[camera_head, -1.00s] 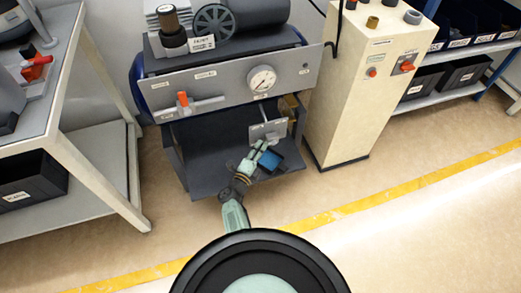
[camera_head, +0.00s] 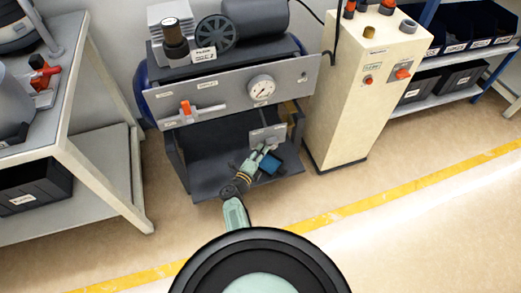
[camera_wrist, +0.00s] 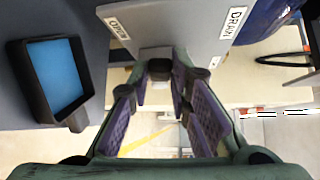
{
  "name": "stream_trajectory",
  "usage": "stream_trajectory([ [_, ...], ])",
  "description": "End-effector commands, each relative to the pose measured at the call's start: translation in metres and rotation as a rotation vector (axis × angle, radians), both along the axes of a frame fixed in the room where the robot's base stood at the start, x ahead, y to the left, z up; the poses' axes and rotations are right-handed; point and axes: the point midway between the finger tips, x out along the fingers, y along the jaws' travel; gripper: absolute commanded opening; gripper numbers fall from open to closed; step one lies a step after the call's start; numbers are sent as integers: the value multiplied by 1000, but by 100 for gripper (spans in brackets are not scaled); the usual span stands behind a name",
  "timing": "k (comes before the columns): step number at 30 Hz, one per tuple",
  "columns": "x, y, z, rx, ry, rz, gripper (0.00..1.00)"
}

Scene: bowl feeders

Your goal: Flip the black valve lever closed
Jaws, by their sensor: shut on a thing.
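A grey valve plate (camera_head: 268,134) stands above the dark lower shelf of the machine. It fills the top of the wrist view as a grey panel (camera_wrist: 165,22) with a "DRAIN" label and a second, partly readable label. The black valve lever (camera_wrist: 158,69) shows as a small dark piece at the plate's lower edge; its exact angle is hard to read. My gripper (camera_wrist: 160,88) has its fingers on both sides of the lever and is shut on it. In the head view my gripper (camera_head: 261,154) is at the plate's lower front, and the lever is hidden there.
A black-rimmed blue tray (camera_wrist: 57,77) lies close beside my gripper. Above are the machine's grey front panel (camera_head: 225,99) and a gauge (camera_head: 261,88). A beige cabinet (camera_head: 350,105) stands close on the right, and a grey workbench (camera_head: 75,150) on the left.

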Motion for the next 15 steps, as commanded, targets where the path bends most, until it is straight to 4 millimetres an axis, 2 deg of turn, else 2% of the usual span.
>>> stream_trajectory([
  [1,0,0,14,38,12,0,0],
  [3,0,-1,19,98,32,0,0],
  [15,3,-10,28,413,131,1,0],
])
